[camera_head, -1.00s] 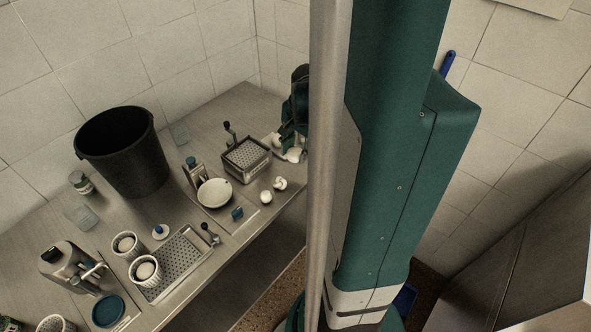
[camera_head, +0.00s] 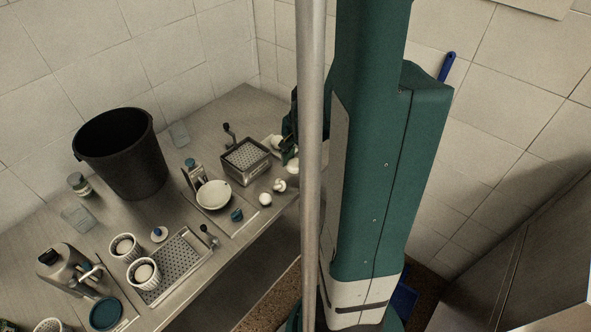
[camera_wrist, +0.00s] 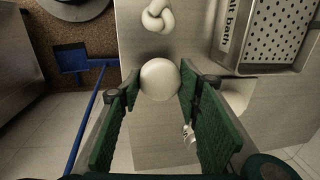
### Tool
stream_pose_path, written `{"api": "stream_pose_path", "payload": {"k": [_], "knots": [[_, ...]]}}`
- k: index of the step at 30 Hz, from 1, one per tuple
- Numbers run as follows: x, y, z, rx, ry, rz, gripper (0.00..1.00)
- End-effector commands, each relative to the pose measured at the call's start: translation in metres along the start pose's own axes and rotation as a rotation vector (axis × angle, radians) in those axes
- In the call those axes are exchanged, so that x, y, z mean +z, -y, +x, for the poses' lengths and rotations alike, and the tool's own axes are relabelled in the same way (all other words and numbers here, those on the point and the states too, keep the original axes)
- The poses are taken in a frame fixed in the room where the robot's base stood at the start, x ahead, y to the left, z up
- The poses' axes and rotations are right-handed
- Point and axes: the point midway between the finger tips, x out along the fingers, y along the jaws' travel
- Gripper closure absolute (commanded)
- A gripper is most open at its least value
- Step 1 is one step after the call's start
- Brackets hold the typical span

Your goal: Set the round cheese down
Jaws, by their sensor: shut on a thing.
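The round cheese (camera_wrist: 159,79) is a smooth white ball in the wrist view. My gripper (camera_wrist: 159,90) has its green-padded fingers on either side of it and is shut on it. A strip of steel worktop lies beneath the cheese; I cannot tell how large the gap is, if any. In the head view my gripper (camera_head: 289,135) is partly hidden behind a pole, to the right of a perforated basket (camera_head: 266,170). I cannot clearly make out the held cheese there.
A white knotted cheese (camera_wrist: 158,15) lies ahead of the held one. The perforated basket (camera_wrist: 277,30) stands to the right. A white piece (camera_wrist: 239,92) is partly hidden behind the right finger. The worktop edge drops to floor at left. Another white ball (camera_head: 265,199) lies near the knot.

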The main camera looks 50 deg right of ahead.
Motion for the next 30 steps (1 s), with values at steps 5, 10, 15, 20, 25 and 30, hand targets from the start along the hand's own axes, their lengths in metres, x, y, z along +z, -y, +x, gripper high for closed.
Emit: {"api": "stream_pose_path", "payload": {"k": [5, 10, 15, 20, 25, 30], "knots": [[0.0, -0.002, 0.017, 0.0, 0.0, 0.0, 0.78], [0.0, -0.004, 0.031, 0.0, 0.0, 0.0, 0.78], [0.0, -0.005, 0.036, 0.0, 0.0, 0.0, 0.78], [0.0, -0.005, 0.036, 0.0, 0.0, 0.0, 0.78], [0.0, -0.005, 0.037, 0.0, 0.0, 0.0, 0.78], [0.0, -0.006, 0.039, 0.0, 0.0, 0.0, 0.59]]}}
